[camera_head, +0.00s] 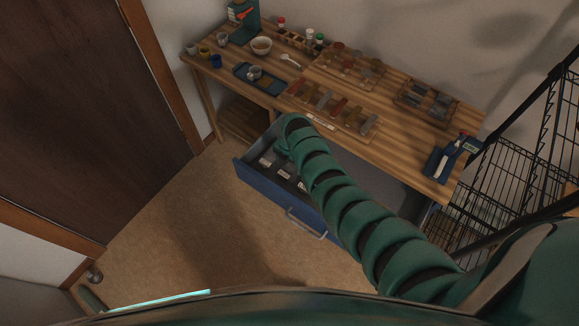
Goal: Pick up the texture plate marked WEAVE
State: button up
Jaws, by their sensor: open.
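An open blue drawer (262,192) sticks out from under the wooden workbench. Several small plates with pale labels lie in it, among them one at the left (265,162), one in the middle (281,175) and one at the right (302,187). The labels are too small to read, so I cannot tell which is marked WEAVE. My green arm reaches over the drawer and bends down at its far end. My gripper (282,151) is small and dark there, over the drawer's back part, open with no plate visible in it. My arm hides the drawer's right part.
The workbench (405,149) carries sample trays (340,103), a blue tray (257,85), cups, a bowl (261,46) and a blue holder (440,161) at its right end. A black wire rack (500,160) stands at right. The floor (190,225) left of the drawer is clear.

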jog(key=shift+f, duration=0.15)
jog(key=c, duration=1.1)
